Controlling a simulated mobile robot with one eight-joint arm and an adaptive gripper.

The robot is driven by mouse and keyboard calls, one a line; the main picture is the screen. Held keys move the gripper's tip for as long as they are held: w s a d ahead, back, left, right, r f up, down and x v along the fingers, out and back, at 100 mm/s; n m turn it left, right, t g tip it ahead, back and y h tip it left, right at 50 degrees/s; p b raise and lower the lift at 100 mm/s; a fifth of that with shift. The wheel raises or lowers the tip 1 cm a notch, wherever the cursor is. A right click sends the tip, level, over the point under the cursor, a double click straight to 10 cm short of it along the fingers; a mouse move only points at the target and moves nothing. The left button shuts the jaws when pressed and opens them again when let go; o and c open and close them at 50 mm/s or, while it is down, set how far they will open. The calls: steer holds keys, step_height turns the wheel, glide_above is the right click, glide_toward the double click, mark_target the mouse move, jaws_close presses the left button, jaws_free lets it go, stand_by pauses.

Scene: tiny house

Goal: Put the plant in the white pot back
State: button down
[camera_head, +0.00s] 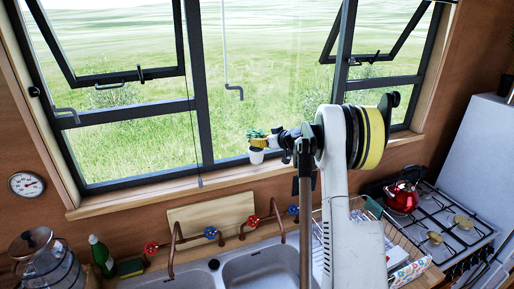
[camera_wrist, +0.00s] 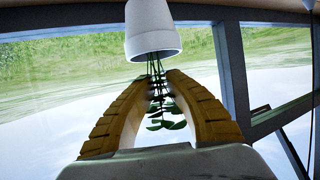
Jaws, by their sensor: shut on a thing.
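The plant in the small white pot (camera_head: 257,156) is at the window, above the sink. Its green leaves (camera_head: 256,133) show over the rim. My gripper (camera_head: 264,140) reaches it from the right. In the wrist view, which is upside down, the white pot (camera_wrist: 152,32) is at the top and the plant's thin stems and leaves (camera_wrist: 160,103) lie between the two yellow ridged fingers (camera_wrist: 162,100). The fingers are shut on the plant just above the pot's rim. I cannot tell whether the pot's base touches the wooden sill (camera_head: 232,178).
The window frame (camera_head: 203,85) is close behind the plant. Taps with red and blue knobs (camera_head: 211,232) and a double sink (camera_head: 262,268) are below. A dish rack (camera_head: 403,245), a stove with a red kettle (camera_head: 402,197) are right. A green bottle (camera_head: 101,255) stands left.

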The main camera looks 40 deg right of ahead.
mark_target(258, 148)
step_height(258, 148, down, 3)
steer(key=shift+d+f, duration=0.1)
steer(key=shift+f, duration=0.1)
steer(key=shift+s, duration=0.1)
steer(key=shift+f, duration=0.15)
steer(key=c, duration=1.5)
jaws_free()
